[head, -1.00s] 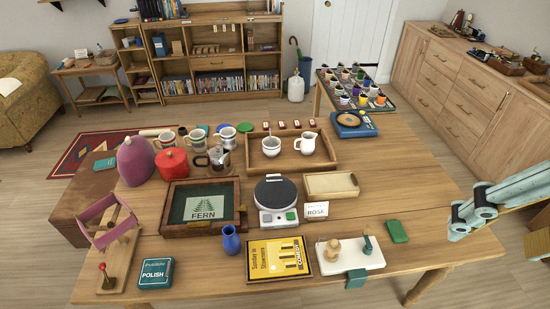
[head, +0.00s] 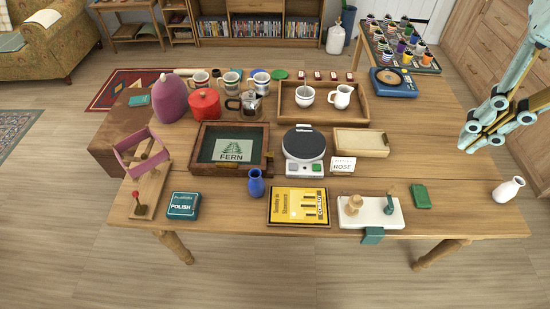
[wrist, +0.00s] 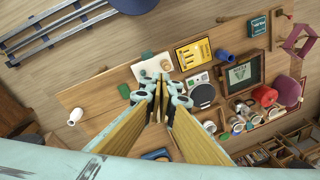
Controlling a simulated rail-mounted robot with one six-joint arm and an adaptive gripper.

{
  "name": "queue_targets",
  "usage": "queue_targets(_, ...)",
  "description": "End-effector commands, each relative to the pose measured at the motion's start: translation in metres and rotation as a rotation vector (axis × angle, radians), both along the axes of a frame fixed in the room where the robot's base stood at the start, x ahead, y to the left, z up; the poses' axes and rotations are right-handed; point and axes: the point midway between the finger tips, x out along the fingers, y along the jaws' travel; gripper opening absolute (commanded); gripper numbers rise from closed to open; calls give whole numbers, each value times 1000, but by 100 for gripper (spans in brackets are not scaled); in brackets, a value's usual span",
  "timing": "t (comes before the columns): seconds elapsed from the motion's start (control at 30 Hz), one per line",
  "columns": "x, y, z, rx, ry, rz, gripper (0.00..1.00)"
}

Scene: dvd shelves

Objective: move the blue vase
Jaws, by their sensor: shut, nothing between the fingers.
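The blue vase (head: 256,184) stands upright on the wooden table (head: 300,233), near its front edge. It is in front of the framed FERN board (head: 232,148) and left of the yellow game box (head: 298,205). The vase also shows in the wrist view (wrist: 222,56), beside the yellow box. My gripper (head: 474,138) is at the right end of the table in the head view, raised above it and well apart from the vase. Its fingers (wrist: 158,92) are shut and empty.
A white vase (head: 508,190) stands at the table's right end. A white board with pegs (head: 370,212), a green block (head: 421,196) and a ROSE card (head: 342,164) lie between gripper and blue vase. A polish tin (head: 184,205) is to the left. The table's front right is mostly clear.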

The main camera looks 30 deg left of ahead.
Motion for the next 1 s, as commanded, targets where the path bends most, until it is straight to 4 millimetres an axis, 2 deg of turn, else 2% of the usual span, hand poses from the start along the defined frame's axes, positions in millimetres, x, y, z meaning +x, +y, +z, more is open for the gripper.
queue_targets(0.57,62,51,-29,55,140,-40,0)
queue_targets(1.0,103,94,-63,85,249,-72,0)
